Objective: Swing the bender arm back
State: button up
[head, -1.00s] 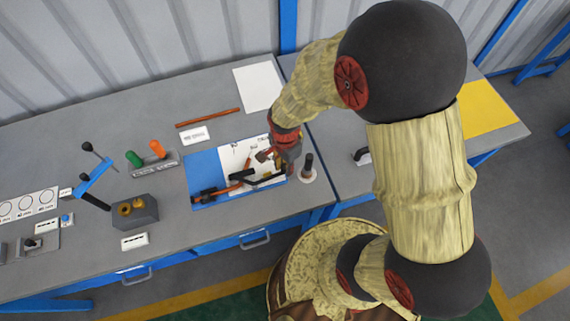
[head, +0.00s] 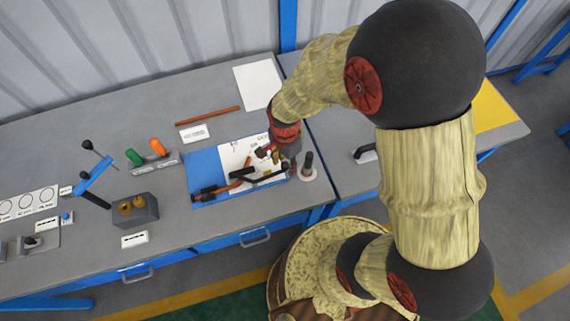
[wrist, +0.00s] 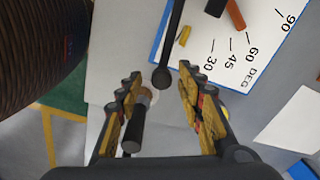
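The bender sits on a blue board (head: 203,168) with a white angle sheet marked 30, 45, 60 and 90 DEG. Its arm is a black rod with a ball end (wrist: 163,77), seen in the wrist view; in the head view the black lever (head: 268,179) lies across the board's front right. My gripper (wrist: 160,98) is open, its yellow-padded fingers apart, and nothing is gripped. The ball end lies just beyond the fingertips, between them in the picture. A dark upright post (wrist: 135,130) appears beside the left finger; contact cannot be told.
The dark post (head: 307,161) stands on a pale disc right of the board. A copper-coloured rod (head: 207,117) and a label card lie behind. Green and orange handles (head: 157,147), a grey block (head: 142,211) and a blue lever device (head: 95,173) stand left.

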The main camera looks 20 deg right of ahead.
notch_tip(320, 180, up, 10)
jog(key=shift+r, duration=0.15)
dwell(0.3)
dwell(0.4)
jog(key=s+d+r+n+t+b, duration=0.2)
jog(key=s+r+n, duration=0.3)
jog(key=r, duration=0.3)
jog(key=s+d+r+n+t+b, duration=0.2)
jog(key=s+r+n, duration=0.3)
jog(key=r+n, duration=0.3)
jog(key=shift+d+n+t+b, duration=0.35)
jog(key=shift+d+t, duration=0.2)
jog(key=shift+t, duration=0.25)
